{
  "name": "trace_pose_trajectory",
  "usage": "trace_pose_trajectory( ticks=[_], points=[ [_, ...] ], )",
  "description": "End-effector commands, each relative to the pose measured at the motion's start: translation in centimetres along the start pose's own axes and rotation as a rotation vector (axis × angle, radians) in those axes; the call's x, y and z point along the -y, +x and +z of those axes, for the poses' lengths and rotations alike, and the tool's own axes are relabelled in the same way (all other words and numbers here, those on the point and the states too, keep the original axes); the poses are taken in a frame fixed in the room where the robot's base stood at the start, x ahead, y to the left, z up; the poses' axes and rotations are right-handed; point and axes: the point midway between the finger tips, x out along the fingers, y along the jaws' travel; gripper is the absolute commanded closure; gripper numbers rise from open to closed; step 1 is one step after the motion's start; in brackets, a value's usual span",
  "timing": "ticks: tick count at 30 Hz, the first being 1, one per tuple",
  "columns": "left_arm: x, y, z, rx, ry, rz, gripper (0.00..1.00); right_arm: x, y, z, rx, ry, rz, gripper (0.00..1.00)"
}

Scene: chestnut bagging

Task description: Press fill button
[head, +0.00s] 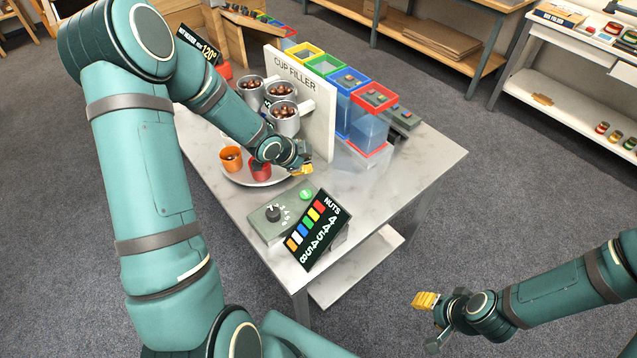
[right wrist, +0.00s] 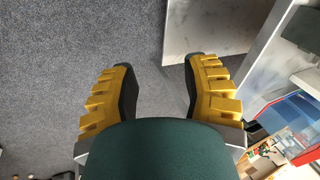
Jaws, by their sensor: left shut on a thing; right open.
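The green round button (head: 306,194) sits on the grey control box (head: 262,228) near the table's front edge, beside a black dial (head: 273,213). My left gripper (head: 303,170) is just behind and above the button in the head view, with a visible gap in the picture. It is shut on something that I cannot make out. A red cup (head: 260,172) and an orange cup (head: 231,160) stand on a white plate to its left. My right gripper (head: 430,320) is open and empty, away from the table; its spread fingers show in the right wrist view (right wrist: 157,85).
A dark NUTS sign (head: 318,230) with colour bars leans beside the control box. Behind my left gripper stand the white CUP FILLER panel (head: 318,115), metal cups of nuts (head: 284,118), and yellow, green, blue and red bins (head: 374,97). The table's right side (head: 425,160) is clear.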

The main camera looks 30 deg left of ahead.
Motion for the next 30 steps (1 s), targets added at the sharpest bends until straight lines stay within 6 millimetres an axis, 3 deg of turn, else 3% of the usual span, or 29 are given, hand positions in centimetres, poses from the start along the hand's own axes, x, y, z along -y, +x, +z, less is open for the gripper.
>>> trace_pose_trajectory(
  ticks=[19,30],
  points=[
    [-0.2,0.4,0.1,-0.001,-0.003,0.001,1.0,-0.1,0.4,0.1,0.003,-0.001,-0.001,0.53],
    [-1.9,3.4,1.8,-0.001,-0.003,0.0,1.0,-1.3,3.5,1.6,0.032,-0.01,-0.004,0.53]
  ],
)
